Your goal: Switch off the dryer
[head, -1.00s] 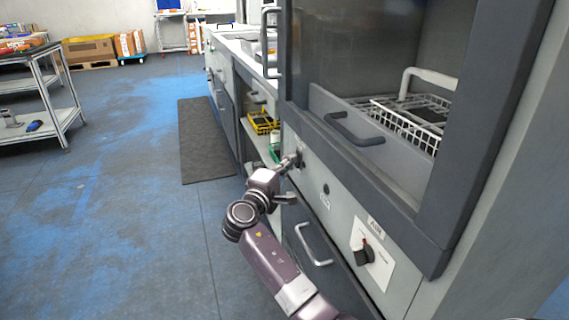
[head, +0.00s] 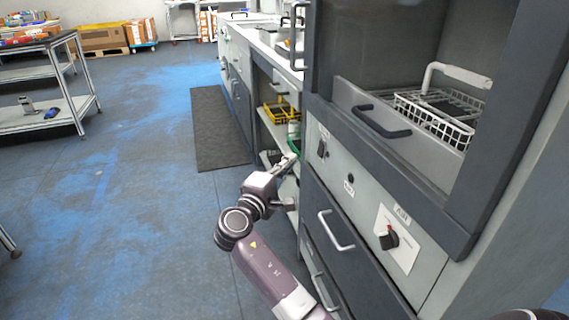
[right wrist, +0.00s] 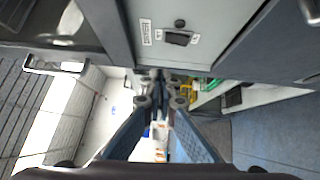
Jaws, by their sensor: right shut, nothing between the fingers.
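The dryer (head: 340,175) is a grey cabinet on the right with a light front panel under its open chamber. A black switch (head: 322,148) sits at the panel's left end; it also shows in the right wrist view (right wrist: 178,38), between small white labels I cannot read. Its setting is unclear. A dark knob with a red mark (head: 388,238) is on a white plate farther right. My right gripper (head: 291,159) is shut and empty, left of the switch and apart from it; its fingertips also show in the right wrist view (right wrist: 160,90). My left gripper is not in view.
A wire basket (head: 435,118) sits in the dryer chamber. A dark handle (head: 382,122) and a drawer handle (head: 336,230) stick out of the front. A yellow crate (head: 279,112) is on the shelf beyond. The blue floor at left is open, with a metal cart (head: 70,112).

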